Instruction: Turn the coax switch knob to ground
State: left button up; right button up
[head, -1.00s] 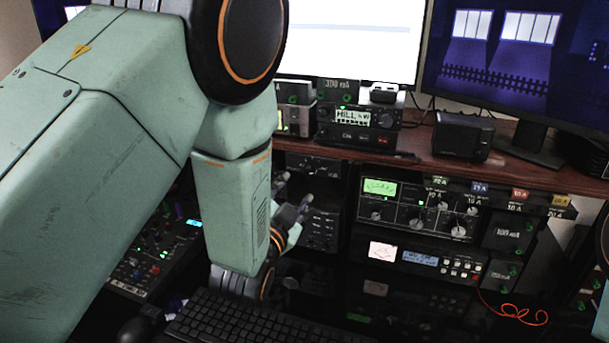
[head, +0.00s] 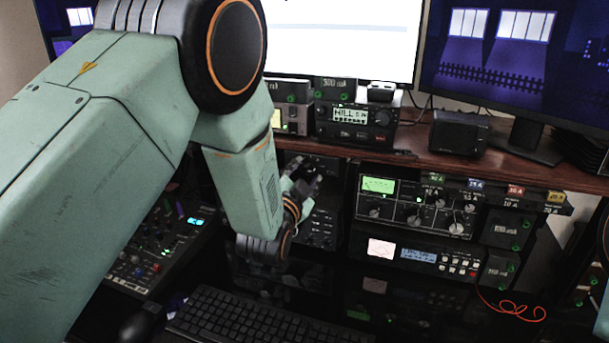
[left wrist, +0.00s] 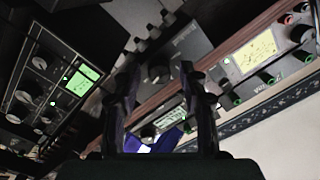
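My left gripper (head: 304,180) is below the wooden shelf, in front of the dark units left of the tuner. In the left wrist view its two fingers (left wrist: 161,85) stand apart with nothing visibly held between them. Beyond the fingertips is a dark unit with a round knob (left wrist: 158,73); it may be the coax switch knob, but I cannot read its label or its setting. In the head view my left arm and gripper hide part of that area. My right gripper is not in view.
A tuner (head: 418,205) with a green-lit meter and several knobs stands to the right. A radio (head: 355,125) sits on the wooden shelf (head: 490,172). A keyboard (head: 258,318) lies below my arm, and a mixer panel (head: 150,252) is at the left.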

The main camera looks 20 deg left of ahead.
pick_arm(q)
jog(key=shift+a, duration=0.1)
jog(key=shift+c, duration=0.7)
jog(key=shift+d, duration=0.3)
jog(key=c, duration=0.4)
jog(key=shift+a, duration=0.1)
grip_shut()
